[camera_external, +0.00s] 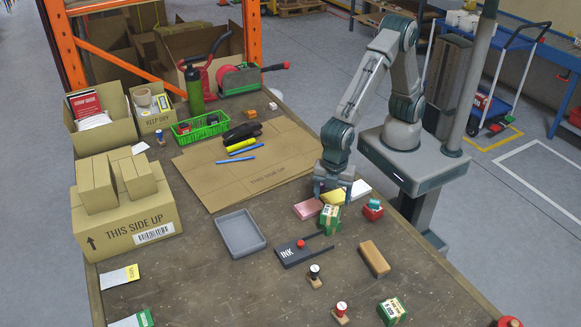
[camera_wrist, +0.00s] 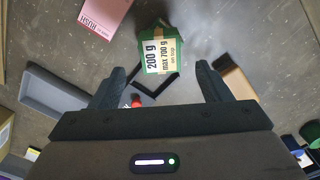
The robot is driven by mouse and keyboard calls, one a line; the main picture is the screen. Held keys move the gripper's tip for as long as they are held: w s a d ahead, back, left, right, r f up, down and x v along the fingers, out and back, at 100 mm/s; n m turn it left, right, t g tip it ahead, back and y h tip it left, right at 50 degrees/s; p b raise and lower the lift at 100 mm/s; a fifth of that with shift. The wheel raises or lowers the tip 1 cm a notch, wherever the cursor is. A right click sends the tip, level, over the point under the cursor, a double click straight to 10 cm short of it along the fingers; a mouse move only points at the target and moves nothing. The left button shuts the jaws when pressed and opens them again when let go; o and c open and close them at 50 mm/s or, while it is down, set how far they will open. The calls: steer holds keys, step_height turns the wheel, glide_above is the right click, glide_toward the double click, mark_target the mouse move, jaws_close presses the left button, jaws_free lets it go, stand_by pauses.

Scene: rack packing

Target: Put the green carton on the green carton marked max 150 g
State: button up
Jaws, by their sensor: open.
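A green carton (camera_external: 329,221) with a tan band and a white label stands on the table just in front of my gripper (camera_external: 333,190). In the wrist view the green carton (camera_wrist: 160,50) lies ahead of the fingertips of my gripper (camera_wrist: 162,72), and its label reads 200 g, max 700 g on top. My gripper is open, pointing down, with nothing visible between its fingers. A second green carton (camera_external: 392,311) sits near the table's front edge at the lower right; its label is too small to read.
Around the near carton are a pink pad (camera_external: 308,209), a red item (camera_external: 372,210), a black INK pad (camera_external: 303,249) and a brown block (camera_external: 374,259). A grey tray (camera_external: 241,234) is left. Two stamps (camera_external: 315,276) (camera_external: 341,313) stand in front. Table between block and second carton looks clear.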

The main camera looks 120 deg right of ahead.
mark_target(331, 210)
steer(key=s+d+r+m+t, duration=0.1)
steer(key=s+d+r+m, duration=0.3)
steer(key=s+d+r, duration=0.6)
steer(key=s+d+r+m+t, duration=0.1)
steer(key=s+d+m, duration=0.4)
steer(key=s+d, duration=0.5)
steer(key=shift+s+d+r+t, duration=0.2)
steer(key=shift+s+r+t, duration=0.25)
steer(key=shift+s, duration=0.7)
